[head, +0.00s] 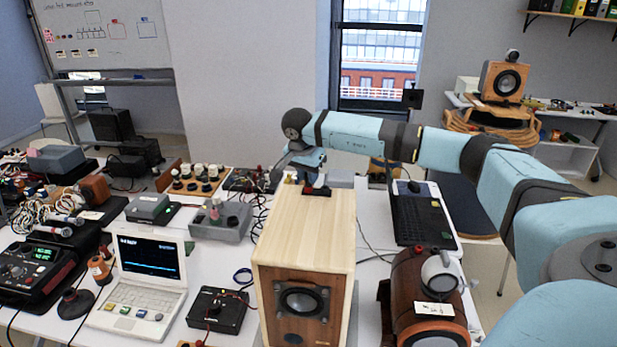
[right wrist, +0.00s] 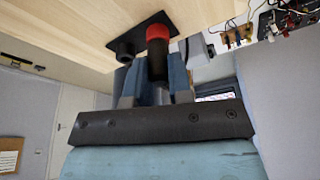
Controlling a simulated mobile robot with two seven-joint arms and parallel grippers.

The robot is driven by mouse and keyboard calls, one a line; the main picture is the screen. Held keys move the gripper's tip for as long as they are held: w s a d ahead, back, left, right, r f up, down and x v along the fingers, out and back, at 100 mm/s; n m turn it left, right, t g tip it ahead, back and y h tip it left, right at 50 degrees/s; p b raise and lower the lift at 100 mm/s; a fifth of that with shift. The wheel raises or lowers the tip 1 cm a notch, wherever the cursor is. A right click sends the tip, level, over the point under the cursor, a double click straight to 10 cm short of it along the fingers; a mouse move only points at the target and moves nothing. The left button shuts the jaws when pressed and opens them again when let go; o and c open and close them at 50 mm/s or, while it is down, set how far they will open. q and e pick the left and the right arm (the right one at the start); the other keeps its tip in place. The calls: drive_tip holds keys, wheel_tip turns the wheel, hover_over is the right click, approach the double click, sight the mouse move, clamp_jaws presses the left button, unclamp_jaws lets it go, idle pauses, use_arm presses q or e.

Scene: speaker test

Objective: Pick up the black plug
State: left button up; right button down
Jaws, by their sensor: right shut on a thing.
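A black plug (right wrist: 158,66) stands between the two blue fingers of my right gripper (right wrist: 153,84), which is shut on it. In the head view my right gripper (head: 306,178) is over the top of the wooden speaker box (head: 310,228), pointing down. A black terminal plate (head: 319,192) lies on the box top, and it also shows in the right wrist view (right wrist: 144,35). The plug's end meets a red terminal (right wrist: 158,32) on this plate. I cannot tell whether it sits inside. A black terminal (right wrist: 125,48) beside it is empty. My left gripper is out of view.
A white laptop-like device (head: 140,280), a black box (head: 218,310) and a grey box (head: 221,221) stand left of the speaker. A brown cylindrical device (head: 425,290) and a black keyboard device (head: 420,216) are on the right. The table is crowded.

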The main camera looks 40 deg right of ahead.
wheel_tip(320, 180, up, 20)
drive_tip(key=b, duration=0.2)
drive_tip(key=shift+b, duration=0.3)
wheel_tip(320, 180, up, 4)
drive_tip(key=p, duration=0.4)
idle(0.5)
drive_tip(key=shift+d+p, duration=0.1)
drive_tip(key=shift+p, duration=0.2)
